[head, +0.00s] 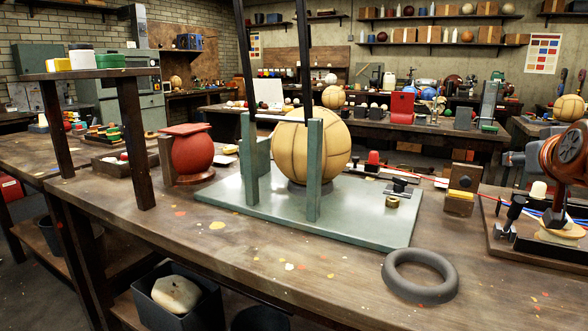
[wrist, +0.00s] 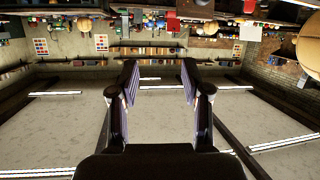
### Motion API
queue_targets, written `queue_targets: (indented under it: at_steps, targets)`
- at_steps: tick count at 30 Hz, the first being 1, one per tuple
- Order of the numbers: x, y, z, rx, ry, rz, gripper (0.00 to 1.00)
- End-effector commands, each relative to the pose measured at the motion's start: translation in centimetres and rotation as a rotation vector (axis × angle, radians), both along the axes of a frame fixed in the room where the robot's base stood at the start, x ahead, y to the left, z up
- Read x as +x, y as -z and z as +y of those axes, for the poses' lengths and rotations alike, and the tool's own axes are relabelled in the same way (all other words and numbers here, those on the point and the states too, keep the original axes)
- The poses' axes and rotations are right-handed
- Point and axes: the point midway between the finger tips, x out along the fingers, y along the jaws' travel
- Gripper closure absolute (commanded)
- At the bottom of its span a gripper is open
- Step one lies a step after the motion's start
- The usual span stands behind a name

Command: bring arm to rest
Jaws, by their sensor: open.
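My gripper (wrist: 160,78) shows in the wrist view with its two dark fingers spread apart and nothing between them. The wrist view is upside down, with the ceiling lights low in the picture and the room's shelves and benches high in it. My gripper cannot be made out in the head view. In the head view a large tan leather ball (head: 311,150) sits on a small dark ring on the green base plate (head: 260,222). Green posts (head: 314,170) stand in front of it and to its left, and dark bars rise above.
A grey ring (head: 420,276) lies on the wooden bench (head: 230,268) at front right. A red pot-shaped object (head: 192,155) stands left of the plate. A raised wooden shelf (head: 90,73) holds coloured boxes at left. An orange round device (head: 565,150) fills the right edge.

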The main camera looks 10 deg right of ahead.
Motion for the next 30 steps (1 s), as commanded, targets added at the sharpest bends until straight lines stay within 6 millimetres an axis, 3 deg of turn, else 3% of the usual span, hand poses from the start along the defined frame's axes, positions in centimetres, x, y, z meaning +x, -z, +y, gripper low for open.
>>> queue_targets:
  at_steps: [4, 8, 14, 18, 23, 30]
  targets:
    - [1.1, 0.2, 3.4, 0.045, -0.057, 0.073, 0.53]
    - [1.8, 1.7, 8.6, 0.11, -0.136, 0.199, 0.53]
    - [0.4, 4.6, 16.4, 0.208, -0.241, 0.421, 0.53]
    - [-2.1, 6.2, 21.2, 0.262, -0.295, 0.583, 0.53]
    - [-6.3, 7.3, 25.6, 0.31, -0.336, 0.767, 0.53]
    - [-14.5, 7.6, 30.3, 0.363, -0.359, 1.057, 0.53]
